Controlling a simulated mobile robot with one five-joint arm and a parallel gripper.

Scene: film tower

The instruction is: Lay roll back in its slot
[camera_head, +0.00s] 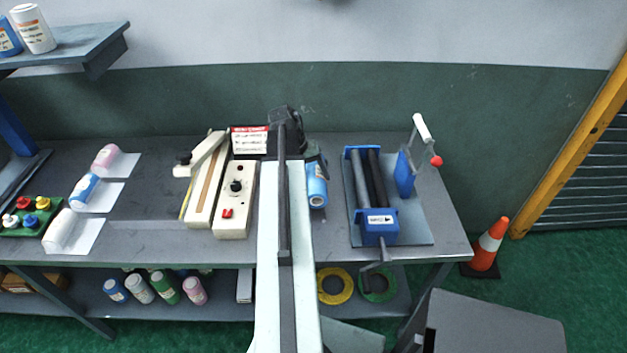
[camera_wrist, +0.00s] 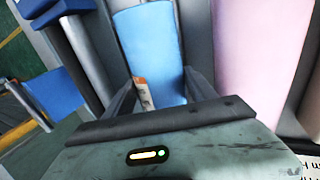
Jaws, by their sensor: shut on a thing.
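My gripper (camera_head: 314,160) is over the middle of the bench, left of the blue roller machine (camera_head: 380,225). It is shut on a blue roll (camera_head: 317,190) with an orange and white label. In the wrist view the blue roll (camera_wrist: 148,45) stands between my two fingers (camera_wrist: 160,88). A pink roll or cylinder (camera_wrist: 262,55) is close beside it on the right. Grey surfaces lie between and around them; I cannot tell which is the slot. My arm hides part of the bench there in the head view.
Pink (camera_head: 106,157), blue (camera_head: 84,188) and cream (camera_head: 60,228) rolls lie on white sheets at the left. Two cream sealer-like devices (camera_head: 236,200) stand left of my arm. A shelf below holds bottles and rings. An orange cone (camera_head: 489,245) stands right of the bench.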

